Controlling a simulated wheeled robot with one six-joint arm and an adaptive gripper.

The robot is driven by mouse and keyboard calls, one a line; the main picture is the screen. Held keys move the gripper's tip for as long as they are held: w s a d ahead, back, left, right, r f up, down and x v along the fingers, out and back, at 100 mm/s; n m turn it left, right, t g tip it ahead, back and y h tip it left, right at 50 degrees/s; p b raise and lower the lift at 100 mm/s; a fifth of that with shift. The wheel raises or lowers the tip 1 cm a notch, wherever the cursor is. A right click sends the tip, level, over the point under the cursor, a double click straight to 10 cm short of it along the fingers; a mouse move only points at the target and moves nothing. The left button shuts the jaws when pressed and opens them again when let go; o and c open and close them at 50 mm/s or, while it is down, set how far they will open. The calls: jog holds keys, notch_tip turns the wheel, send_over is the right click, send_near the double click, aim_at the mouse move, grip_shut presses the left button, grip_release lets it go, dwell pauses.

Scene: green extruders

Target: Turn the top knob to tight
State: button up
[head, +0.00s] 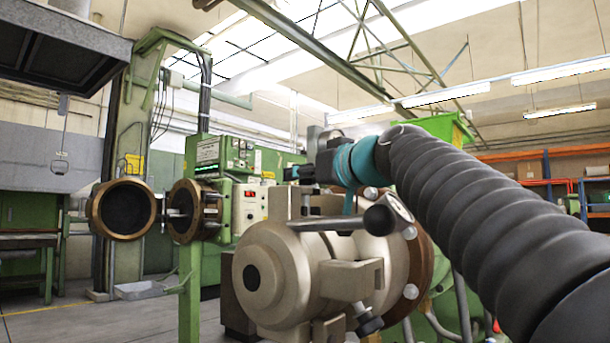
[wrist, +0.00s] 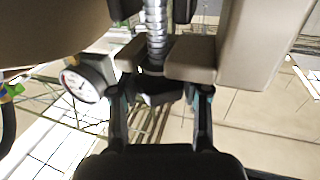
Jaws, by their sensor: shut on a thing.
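The beige extruder head (head: 275,272) fills the lower middle of the head view. My gripper (head: 322,168) is above it, at the end of the grey ribbed arm sleeve, behind the teal wrist part. In the wrist view my gripper (wrist: 160,92) has one dark finger on each side of a dark knob (wrist: 158,84) and is shut on it. The knob sits at the end of a silver threaded rod (wrist: 155,25), between two beige lugs (wrist: 190,58). The fingers partly hide the knob, and I cannot tell how tight it is.
A lever with a dark ball grip (head: 380,220) sticks out just below my wrist. A lower dark knob (head: 368,322) hangs under the head. A round gauge (wrist: 80,82) is left of the fingers in the wrist view. Green machines (head: 235,180) stand behind.

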jog(key=shift+h, duration=0.3)
jog(key=o, duration=1.2)
jog(key=shift+w, duration=0.1)
jog(key=shift+f+y, duration=0.1)
jog(key=shift+y, duration=0.3)
